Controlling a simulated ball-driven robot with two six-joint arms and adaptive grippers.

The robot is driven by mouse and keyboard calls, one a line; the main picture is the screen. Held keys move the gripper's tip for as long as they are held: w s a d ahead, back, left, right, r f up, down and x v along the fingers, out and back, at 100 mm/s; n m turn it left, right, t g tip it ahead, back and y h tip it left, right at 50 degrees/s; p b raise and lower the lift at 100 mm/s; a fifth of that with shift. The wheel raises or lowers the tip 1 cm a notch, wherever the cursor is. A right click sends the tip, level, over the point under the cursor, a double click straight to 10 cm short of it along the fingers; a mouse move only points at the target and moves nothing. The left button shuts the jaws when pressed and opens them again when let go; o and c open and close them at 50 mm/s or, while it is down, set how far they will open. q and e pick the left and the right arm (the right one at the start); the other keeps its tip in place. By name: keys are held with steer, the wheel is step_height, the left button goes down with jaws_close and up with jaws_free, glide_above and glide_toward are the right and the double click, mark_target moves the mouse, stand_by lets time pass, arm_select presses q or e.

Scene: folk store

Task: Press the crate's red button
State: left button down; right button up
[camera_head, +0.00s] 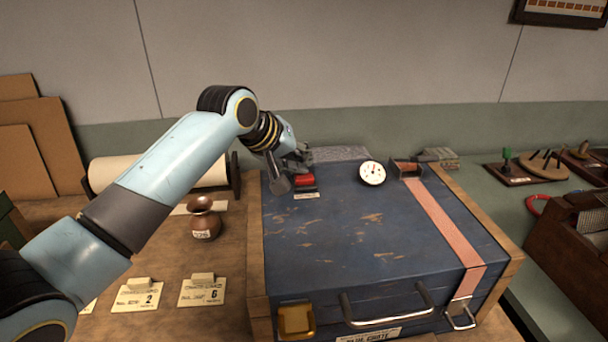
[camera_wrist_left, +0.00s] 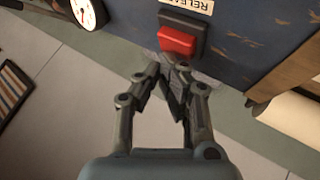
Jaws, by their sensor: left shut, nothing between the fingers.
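The blue crate (camera_head: 350,245) stands on the wooden counter, its worn lid closed. Its red button (camera_head: 305,180) sits at the lid's back left corner, above a small label. My left gripper (camera_head: 292,172) is at that corner, partly in front of the button's dark housing. In the left wrist view the red button (camera_wrist_left: 177,40) is in a dark frame by a label whose visible letters read "RELEA". The shut, empty fingertips of my left gripper (camera_wrist_left: 172,78) show just below it there; I cannot tell if they touch it. My right gripper is not in view.
A round white gauge (camera_head: 372,173) stands at the lid's back edge, right of the button. A pink strap (camera_head: 440,222) crosses the lid's right side. A small brown pot (camera_head: 204,218) and numbered cards (camera_head: 202,290) are left of the crate. A paper roll (camera_head: 120,172) lies behind.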

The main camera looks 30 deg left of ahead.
mark_target(301, 175)
arm_select(q)
steer(key=shift+f, duration=0.55)
stand_by(0.8)
steer(key=shift+r+p, duration=0.95)
steer(key=shift+p, duration=0.2)
step_height(301, 175, up, 5)
steer(key=p, duration=0.5)
steer(key=shift+p, duration=0.4)
